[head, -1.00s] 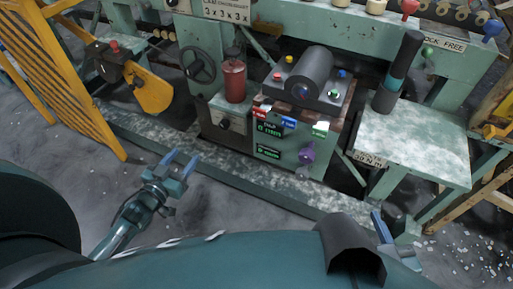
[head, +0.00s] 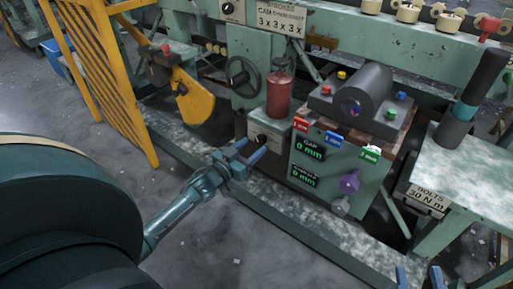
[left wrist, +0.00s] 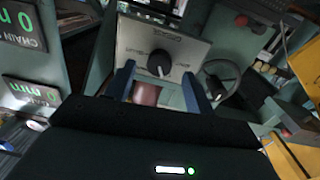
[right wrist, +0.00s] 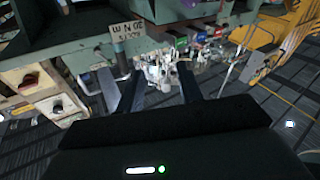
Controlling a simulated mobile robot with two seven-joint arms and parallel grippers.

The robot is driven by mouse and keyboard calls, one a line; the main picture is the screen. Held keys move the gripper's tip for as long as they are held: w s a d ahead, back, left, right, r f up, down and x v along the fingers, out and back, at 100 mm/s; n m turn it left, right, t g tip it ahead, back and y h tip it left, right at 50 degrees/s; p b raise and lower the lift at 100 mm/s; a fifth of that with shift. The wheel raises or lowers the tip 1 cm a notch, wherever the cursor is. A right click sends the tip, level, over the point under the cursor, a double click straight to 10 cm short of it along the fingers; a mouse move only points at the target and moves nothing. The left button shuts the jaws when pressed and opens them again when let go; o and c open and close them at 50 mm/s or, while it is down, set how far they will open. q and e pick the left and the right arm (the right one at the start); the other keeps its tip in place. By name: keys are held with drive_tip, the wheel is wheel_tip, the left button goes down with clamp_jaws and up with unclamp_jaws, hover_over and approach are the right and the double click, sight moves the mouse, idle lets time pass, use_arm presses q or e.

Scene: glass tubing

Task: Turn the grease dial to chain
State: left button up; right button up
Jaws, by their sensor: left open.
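The grease dial is a black knob (left wrist: 160,63) with a white pointer mark on a pale panel (left wrist: 180,50), facing me in the left wrist view. The panel's lettering is too small to read. In the head view the dial (head: 262,139) sits below the red canister (head: 279,95). My left gripper (head: 247,150) is open and empty in front of that panel. In the left wrist view its fingers (left wrist: 158,78) stand apart on either side of the dial, not visibly touching it. My right gripper (head: 418,277) is at the bottom edge; its fingers (right wrist: 160,88) are apart and empty in the right wrist view.
Right of the dial is a green control box (head: 325,175) with displays, coloured buttons and a purple knob (head: 349,182). A black handwheel (head: 243,78) is at upper left. A yellow striped barrier (head: 105,85) stands at left. A speckled bench (head: 480,185) is at right.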

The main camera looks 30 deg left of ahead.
sight(258, 142)
use_arm(q)
drive_tip(key=shift+w+d+b, duration=0.2)
drive_tip(key=shift+w+b, duration=0.1)
drive_tip(key=shift+w, duration=1.2)
use_arm(e)
drive_tip(key=shift+w, duration=0.1)
use_arm(q)
drive_tip(key=c, duration=1)
